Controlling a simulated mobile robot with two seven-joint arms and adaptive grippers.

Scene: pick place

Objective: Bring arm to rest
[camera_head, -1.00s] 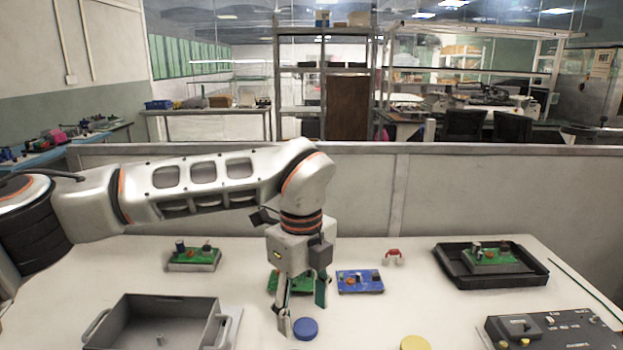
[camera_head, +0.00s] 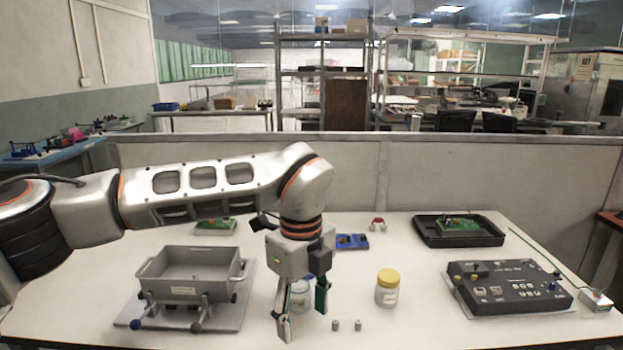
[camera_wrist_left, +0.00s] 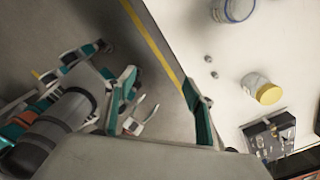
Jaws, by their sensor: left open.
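My left arm comes in from the left of the head view, and its gripper (camera_head: 302,312) points down in front of the table with its fingers apart. Nothing is between them. The wrist view also shows the open gripper (camera_wrist_left: 160,85), with grey floor and a yellow floor line between and beyond its fingers. The white table (camera_head: 420,335) lies beyond the gripper. In the head view the gripper partly hides a clear jar (camera_head: 301,294).
A grey bin (camera_head: 190,268) stands at the left of the table. A yellow-lidded jar (camera_head: 387,290), two small metal pieces (camera_head: 346,325) and a black control box (camera_head: 512,287) stand to the right. A black tray (camera_head: 459,231) holds a green board. A blue board (camera_head: 352,242) lies behind the gripper.

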